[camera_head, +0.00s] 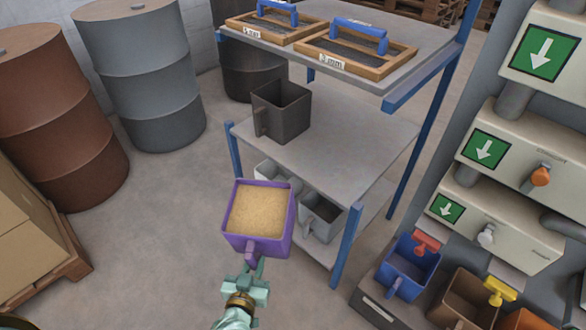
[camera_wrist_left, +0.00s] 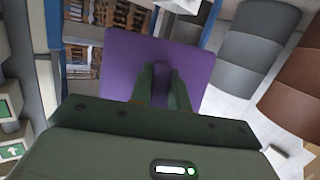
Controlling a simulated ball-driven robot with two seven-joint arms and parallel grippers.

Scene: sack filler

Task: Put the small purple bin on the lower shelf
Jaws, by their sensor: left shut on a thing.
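The small purple bin (camera_head: 240,245) is filled with a tan, grainy material. My left gripper (camera_head: 256,270) is shut on the bin's handle and holds it upright in front of the shelf unit. In the left wrist view the purple bin (camera_wrist_left: 190,62) shows beyond the fingers (camera_wrist_left: 165,85), which close on its handle. The lower shelf (camera_head: 325,253) is partly hidden behind the bin and under the middle shelf (camera_head: 335,150). A light grey bin (camera_head: 268,170) and a dark grey bin (camera_head: 322,218) stand on the lower shelf. My right gripper is not in view.
A dark bin (camera_head: 281,110) stands on the middle shelf, which is otherwise clear. Blue posts (camera_head: 347,245) bound the unit. Two framed sieves (camera_head: 355,50) lie on top. A blue bin (camera_head: 408,265) stands right, below dispensers. Drums (camera_head: 145,75) stand left.

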